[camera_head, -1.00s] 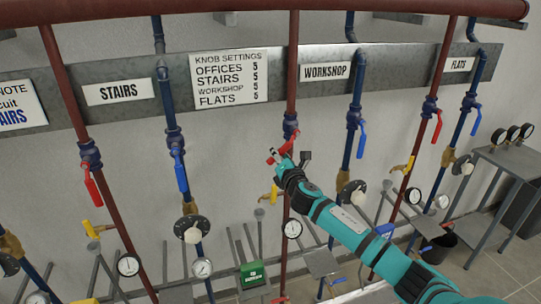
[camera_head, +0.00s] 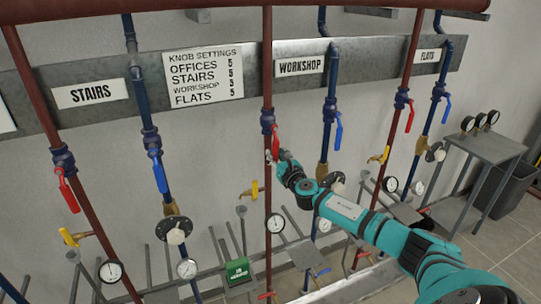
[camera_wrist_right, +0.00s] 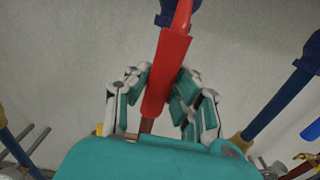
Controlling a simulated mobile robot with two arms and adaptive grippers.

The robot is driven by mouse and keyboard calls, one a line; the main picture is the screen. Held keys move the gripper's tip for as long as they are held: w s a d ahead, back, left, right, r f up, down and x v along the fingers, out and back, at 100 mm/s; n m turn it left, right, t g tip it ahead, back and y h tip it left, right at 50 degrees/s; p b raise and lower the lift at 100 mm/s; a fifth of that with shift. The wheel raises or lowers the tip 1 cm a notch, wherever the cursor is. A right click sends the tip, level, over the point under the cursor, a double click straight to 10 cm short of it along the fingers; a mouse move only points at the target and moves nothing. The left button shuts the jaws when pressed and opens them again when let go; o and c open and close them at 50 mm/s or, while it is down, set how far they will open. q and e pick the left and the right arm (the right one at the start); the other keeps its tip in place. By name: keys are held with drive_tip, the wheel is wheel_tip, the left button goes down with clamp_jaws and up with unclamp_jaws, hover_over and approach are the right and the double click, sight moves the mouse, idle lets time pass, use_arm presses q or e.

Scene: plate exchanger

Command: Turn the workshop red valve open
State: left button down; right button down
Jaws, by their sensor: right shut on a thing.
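The workshop red valve (camera_head: 267,120) is a blue body on the red pipe just left of the WORKSHOP sign (camera_head: 302,66). Its red handle (camera_head: 276,143) hangs nearly straight down, close along the pipe. My right gripper (camera_head: 276,157) is at the lower part of this handle. My left gripper is not in view.
A blue-handled valve (camera_head: 338,132) is on the blue pipe to the right. A yellow tap (camera_head: 251,191) and a pressure gauge (camera_head: 275,223) sit lower down. A grey table (camera_head: 485,145) with gauges stands at the right.

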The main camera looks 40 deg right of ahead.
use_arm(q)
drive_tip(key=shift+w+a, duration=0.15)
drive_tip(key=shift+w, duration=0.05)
use_arm(e)
drive_tip(key=shift+s+d+f+n, duration=0.1)
drive_tip(key=shift+d+f+n, duration=0.05)
drive_tip(key=shift+d+n, duration=0.2)
drive_tip(key=c, duration=1.1)
unclamp_jaws()
drive_tip(key=v, duration=1.2)
drive_tip(key=shift+s, duration=0.1)
